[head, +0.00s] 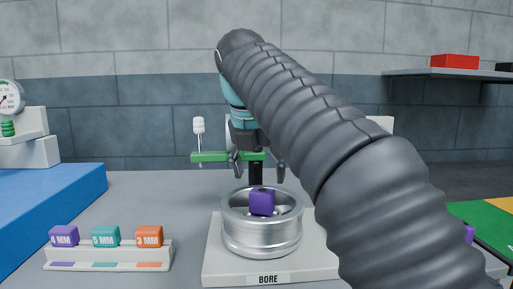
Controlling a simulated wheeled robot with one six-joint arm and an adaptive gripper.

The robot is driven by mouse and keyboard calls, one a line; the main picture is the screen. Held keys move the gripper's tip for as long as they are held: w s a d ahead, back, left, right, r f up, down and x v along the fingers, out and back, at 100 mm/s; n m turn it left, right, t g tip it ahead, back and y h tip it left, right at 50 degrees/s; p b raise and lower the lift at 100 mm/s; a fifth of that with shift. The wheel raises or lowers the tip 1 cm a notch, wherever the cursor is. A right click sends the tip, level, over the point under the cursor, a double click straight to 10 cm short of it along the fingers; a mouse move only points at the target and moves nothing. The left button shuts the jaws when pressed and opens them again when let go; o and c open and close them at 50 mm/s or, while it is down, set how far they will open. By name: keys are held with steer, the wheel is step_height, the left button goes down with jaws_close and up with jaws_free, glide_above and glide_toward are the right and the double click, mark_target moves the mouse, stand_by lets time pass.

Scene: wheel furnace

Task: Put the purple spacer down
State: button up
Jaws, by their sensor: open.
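A dark purple block (262,203), which looks like the spacer, stands in the opening of a silver metal wheel or ring (261,236). The ring sits on a pale base labelled BORE. My gripper (258,172) is above the ring, fingers pointing down and spread to either side, with the purple block below the fingertips. I see no contact between fingers and block. What the block rests on inside the ring is hidden. A second purple block marked 4 MM (63,236) sits in a pale rack at the left.
The rack (108,256) also holds a teal 5 MM block (106,237) and an orange 3 MM block (149,236). A green bar (210,157) is behind the ring, close to my gripper. A blue surface (50,205) and dial gauge (10,98) are left. My arm hides much of the right.

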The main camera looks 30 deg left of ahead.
steer(key=v, duration=0.6)
stand_by(0.4)
steer(key=w+d+f+m, duration=0.1)
steer(key=w+d+m, duration=0.4)
steer(key=d+m, duration=0.6)
steer(key=s+d+f+m, duration=0.1)
steer(key=d+f+m, duration=0.25)
steer(key=d, duration=0.35)
steer(key=d+f+m, duration=0.2)
steer(key=d+m, duration=0.2)
steer(key=d, duration=0.3)
steer(key=s+d+f+m, duration=0.5)
steer(key=d+f+m, duration=0.1)
steer(key=f, duration=0.2)
steer(key=s+d+f+m, duration=0.5)
steer(key=f+m, duration=0.2)
steer(key=f, duration=0.2)
steer(key=s+d+f+m+t+h, duration=0.1)
steer(key=s+d+f+m, duration=0.4)
steer(key=d+f+m, duration=0.1)
step_height(320, 180, down, 3)
steer(key=shift+s+d+r+m, duration=0.1)
steer(key=shift+s+d+m, duration=0.25)
steer(key=shift+m, duration=0.1)
